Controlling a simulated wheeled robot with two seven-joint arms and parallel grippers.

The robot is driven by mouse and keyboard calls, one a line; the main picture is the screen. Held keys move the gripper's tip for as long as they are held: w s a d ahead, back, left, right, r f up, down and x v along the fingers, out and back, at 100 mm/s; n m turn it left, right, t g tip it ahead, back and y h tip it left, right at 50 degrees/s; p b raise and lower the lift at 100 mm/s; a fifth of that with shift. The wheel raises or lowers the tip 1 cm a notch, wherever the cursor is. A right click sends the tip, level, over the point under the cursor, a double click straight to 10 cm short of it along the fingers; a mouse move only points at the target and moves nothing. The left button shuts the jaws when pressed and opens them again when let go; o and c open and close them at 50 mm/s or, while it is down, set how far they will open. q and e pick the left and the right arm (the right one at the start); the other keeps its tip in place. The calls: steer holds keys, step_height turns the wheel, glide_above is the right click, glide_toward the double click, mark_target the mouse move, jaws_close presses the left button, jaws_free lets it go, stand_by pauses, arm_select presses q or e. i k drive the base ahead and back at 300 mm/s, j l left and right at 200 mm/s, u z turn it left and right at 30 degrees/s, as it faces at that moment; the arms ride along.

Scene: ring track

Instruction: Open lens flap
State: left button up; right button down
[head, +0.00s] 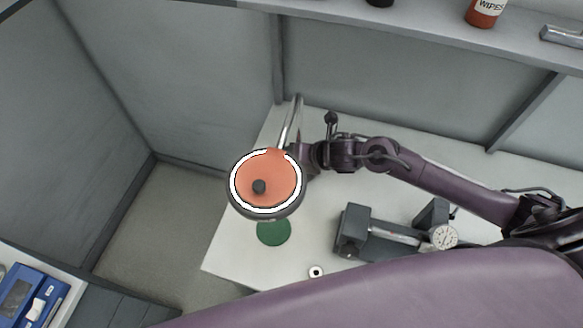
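A round lamp head (234,202) with a dark rim and a bright white ring sits left of the picture's middle, on a metal arm (290,122). My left gripper is not in view.
A white table (226,262) stands below, with a green disc (274,231), a small white ring (316,272) and a grey gauge fixture (368,234). Grey panels enclose the back. A shelf at top holds a wipes tub (485,12). A blue device (28,298) is at lower left.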

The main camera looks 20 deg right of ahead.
mark_target(268, 179)
steer(key=k+j, duration=0.2)
steer(key=k, duration=0.3)
steer(key=k+j, duration=0.25)
steer(key=k, duration=0.2)
steer(key=k+j, duration=0.2)
steer(key=k, duration=0.3)
